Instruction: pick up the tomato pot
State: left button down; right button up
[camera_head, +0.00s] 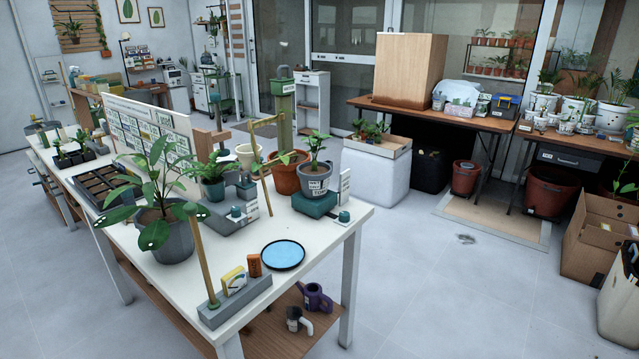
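A grey pot (303,179) with a small green plant and a white label stands upright on a teal block (314,204) near the table's right corner. The label is too small to read surely, so I cannot confirm it is the tomato pot. A terracotta pot (283,172) stands just behind it to the left. A large dark grey pot (164,242) with a broad-leaved plant stands at the front left of the table. Another small plant pot (214,187) stands between them. Neither gripper shows in this view.
The white table (345,224) also holds a blue round dish (283,255), a grey block with a wooden stake (233,301), a cream pot (248,156) and seed trays. A purple watering can (316,298) sits on the lower shelf.

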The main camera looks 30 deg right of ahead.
aim_at(314, 185)
jog(key=i+l, duration=0.15)
jog(key=l, duration=0.4)
jog(key=i+l, duration=0.2)
jog(key=l, duration=0.3)
jog(key=i+l, duration=0.15)
jog(key=l, duration=0.4)
jog(key=i+l, duration=0.2)
jog(key=l, duration=0.3)
jog(key=i+l, duration=0.15)
jog(key=l, duration=0.4)
jog(key=i+l, duration=0.2)
jog(key=l, duration=0.35)
jog(key=i+l, duration=0.15)
jog(key=l, duration=0.35)
jog(key=i+l, duration=0.2)
jog(key=l, duration=0.35)
jog(key=i+l+u, duration=0.15)
jog(key=l, duration=0.2)
jog(key=l+u, duration=0.15)
jog(key=l, duration=0.25)
